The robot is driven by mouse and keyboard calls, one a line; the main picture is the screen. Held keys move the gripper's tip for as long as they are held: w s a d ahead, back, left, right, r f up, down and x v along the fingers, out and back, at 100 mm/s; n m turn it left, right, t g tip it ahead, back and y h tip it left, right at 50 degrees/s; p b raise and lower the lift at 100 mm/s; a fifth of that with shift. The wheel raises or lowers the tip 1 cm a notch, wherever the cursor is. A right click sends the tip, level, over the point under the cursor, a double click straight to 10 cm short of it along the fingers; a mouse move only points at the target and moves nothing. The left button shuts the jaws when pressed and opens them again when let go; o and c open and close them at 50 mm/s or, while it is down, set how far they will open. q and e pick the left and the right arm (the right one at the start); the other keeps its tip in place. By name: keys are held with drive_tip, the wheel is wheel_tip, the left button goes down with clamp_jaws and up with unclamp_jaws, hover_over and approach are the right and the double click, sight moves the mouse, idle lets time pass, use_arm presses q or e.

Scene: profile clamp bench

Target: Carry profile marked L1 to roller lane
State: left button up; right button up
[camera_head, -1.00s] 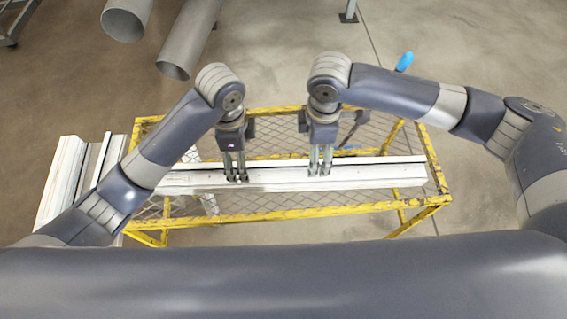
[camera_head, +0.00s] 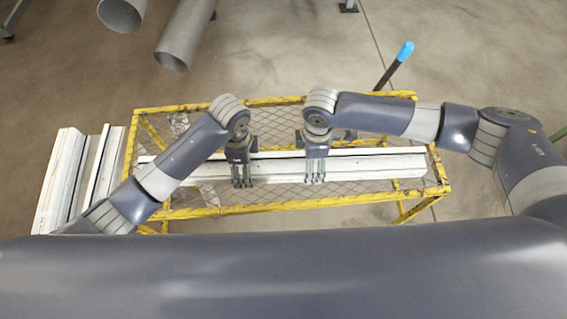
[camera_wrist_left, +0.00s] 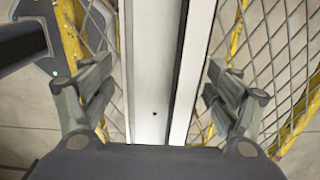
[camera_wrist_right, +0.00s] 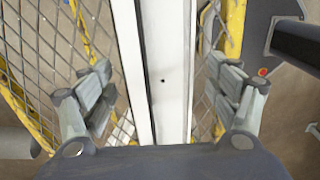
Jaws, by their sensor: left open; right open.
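A long white profile (camera_head: 375,168) lies lengthwise across the yellow mesh-topped frame; no L1 marking can be read on it. My left gripper (camera_head: 242,183) is over its left half, open, with its fingers on either side of the profile. The left wrist view shows the profile (camera_wrist_left: 155,75) between the spread fingers, apart from both. My right gripper (camera_head: 314,178) is over the profile near its middle, also open. In the right wrist view the profile (camera_wrist_right: 165,70) runs between the fingers with gaps on both sides. I cannot make out a roller lane.
The yellow frame (camera_head: 290,205) has a raised rim around its mesh. More white profiles (camera_head: 62,185) lie left of it. Grey pipes (camera_head: 185,35) are at the back left. A blue-tipped handle (camera_head: 403,52) rises behind the frame. Open floor lies behind and right.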

use_arm(q)
drive_tip(key=shift+f, duration=0.2)
use_arm(e)
drive_tip(key=shift+f, duration=0.2)
use_arm(q)
clamp_jaws()
use_arm(e)
clamp_jaws()
drive_tip(key=shift+r, duration=0.1)
use_arm(q)
drive_tip(key=shift+r, duration=0.15)
use_arm(e)
drive_tip(key=shift+r, duration=0.1)
